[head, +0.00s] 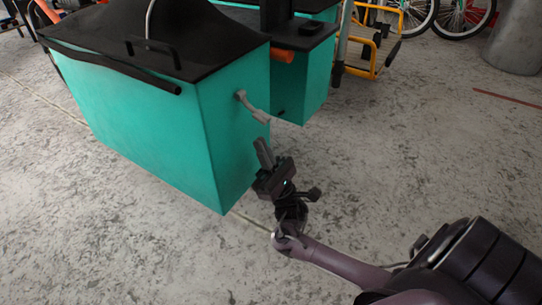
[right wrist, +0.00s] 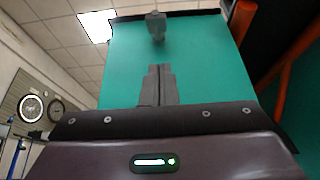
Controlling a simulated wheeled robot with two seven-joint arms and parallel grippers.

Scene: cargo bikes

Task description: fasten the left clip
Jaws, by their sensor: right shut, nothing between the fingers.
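A teal cargo box (head: 150,120) with a black lid (head: 190,40) fills the upper left of the head view. A small grey clip (head: 253,106) sits high on the box's right-hand face and sticks outward and down at a slant. The clip also shows at the top of the right wrist view (right wrist: 156,26). My right gripper (head: 263,147) is shut and empty, just below the clip and apart from it. Its closed fingers (right wrist: 159,72) point at the teal face in the right wrist view. My left gripper is not in view.
A second teal box (head: 303,85) stands close behind the first, with an orange tube end (head: 283,55) near it. A yellow frame (head: 385,50), bicycle wheels (head: 463,15) and a grey pillar (head: 516,38) are farther back. The concrete floor at right is mostly clear.

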